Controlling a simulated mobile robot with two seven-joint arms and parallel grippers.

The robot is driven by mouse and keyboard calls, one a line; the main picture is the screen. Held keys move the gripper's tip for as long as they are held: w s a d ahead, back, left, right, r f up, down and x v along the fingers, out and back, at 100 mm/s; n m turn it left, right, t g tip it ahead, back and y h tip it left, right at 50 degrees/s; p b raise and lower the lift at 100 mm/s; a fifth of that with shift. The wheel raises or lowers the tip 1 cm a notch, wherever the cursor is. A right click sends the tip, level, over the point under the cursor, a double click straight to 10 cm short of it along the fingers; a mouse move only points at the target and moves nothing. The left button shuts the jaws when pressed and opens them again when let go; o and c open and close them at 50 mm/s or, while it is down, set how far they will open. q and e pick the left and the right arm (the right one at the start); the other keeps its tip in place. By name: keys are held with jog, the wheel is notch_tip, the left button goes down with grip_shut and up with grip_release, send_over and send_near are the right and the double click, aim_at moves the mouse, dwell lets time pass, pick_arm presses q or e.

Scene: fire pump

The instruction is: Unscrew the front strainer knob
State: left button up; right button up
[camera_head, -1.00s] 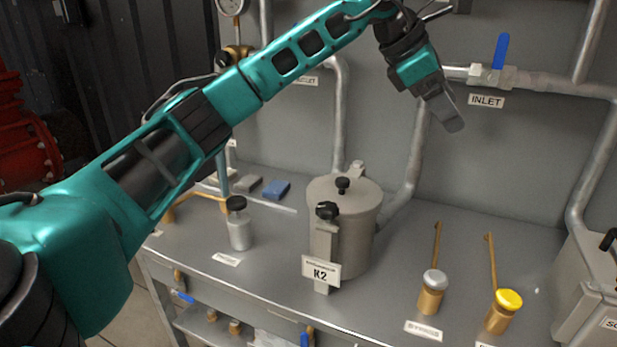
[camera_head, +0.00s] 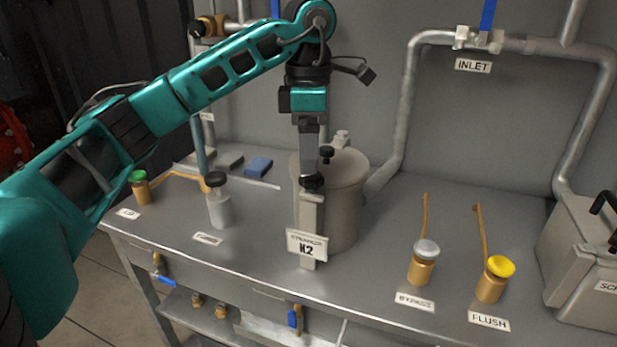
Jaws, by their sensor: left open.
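The strainer (camera_head: 345,205) is a grey cylinder on the bench, with a bracket (camera_head: 311,225) and a label K2 (camera_head: 307,244) at its front. The black front knob (camera_head: 312,183) sits on top of the bracket. A second black knob (camera_head: 326,154) is on the lid behind it. My left gripper (camera_head: 310,170) points straight down just over the front knob, its fingers open and seen edge-on. I cannot tell whether the fingers touch the knob or stand around it. My right gripper is not in view.
A grey bottle with a black cap (camera_head: 218,203) and a green-capped brass valve (camera_head: 141,187) stand left. Silver-capped (camera_head: 423,262) and yellow-capped (camera_head: 493,279) valves with upright levers stand right. The INLET pipe (camera_head: 410,90) runs behind. A grey box (camera_head: 585,260) is far right.

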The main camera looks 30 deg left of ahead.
aim_at(311, 182)
pick_arm(q)
notch_tip(311, 182, down, 3)
jog(key=shift+r, duration=0.1)
jog(key=shift+f, duration=0.75)
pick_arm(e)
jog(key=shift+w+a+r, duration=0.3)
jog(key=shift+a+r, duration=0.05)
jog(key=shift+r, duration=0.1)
pick_arm(q)
jog(key=shift+c, duration=0.2)
jog(key=c, duration=1)
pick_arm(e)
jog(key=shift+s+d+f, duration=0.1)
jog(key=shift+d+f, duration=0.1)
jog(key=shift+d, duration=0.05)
pick_arm(q)
jog(key=shift+r+n, duration=0.1)
jog(key=shift+n, duration=0.3)
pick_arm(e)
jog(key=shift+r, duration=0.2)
